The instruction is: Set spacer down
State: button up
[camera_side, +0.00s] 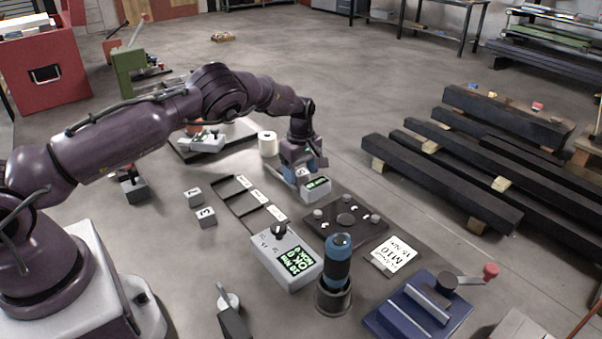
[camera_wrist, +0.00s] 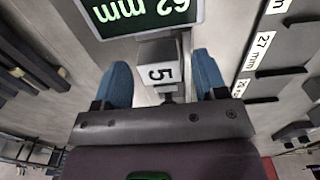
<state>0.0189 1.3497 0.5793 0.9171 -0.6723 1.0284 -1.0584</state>
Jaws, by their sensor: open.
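My gripper (camera_side: 303,168) is low over a measuring device with a green-lit display (camera_side: 317,183). In the wrist view, my gripper (camera_wrist: 162,64) has its two blue fingers apart, one on each side of a grey spacer block marked 5 (camera_wrist: 158,72). Gaps show between the block and both fingers. The block is close to the display reading 62 mm (camera_wrist: 130,14); what it rests on is hard to tell. In the side view my gripper hides the block. Two other grey blocks, marked 7 (camera_side: 193,196) and 3 (camera_side: 205,217), stand on the floor surface to the left.
A dark rack with white slot labels (camera_side: 250,203) lies left of the device; a 27 mm label (camera_wrist: 263,45) shows in the wrist view. A dark plate with knobs (camera_side: 345,219), a grey control box (camera_side: 287,259) and a blue-black cylinder (camera_side: 337,265) stand in front.

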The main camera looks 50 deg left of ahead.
notch_tip(320, 180, up, 12)
notch_tip(320, 180, up, 11)
jog(key=m+t+h, duration=0.1)
jog(key=m+t, duration=0.1)
jog(key=m, duration=0.1)
send_over(301, 172)
jog(key=s+d, duration=0.2)
jog(key=s, duration=0.3)
jog(key=s+d+r+m, duration=0.4)
jog(key=s+r, duration=0.4)
jog(key=s+d+m+t, duration=0.1)
jog(key=s+d+m, duration=0.2)
jog(key=s, duration=0.7)
jog(key=s+d+r+m+t+y, duration=0.1)
jog(key=s+d+m+t, duration=0.1)
jog(key=s+m, duration=0.6)
jog(key=s+d, duration=0.1)
jog(key=s, duration=0.2)
jog(key=shift+s+d+r+t, duration=0.2)
jog(key=shift+d+t, duration=0.1)
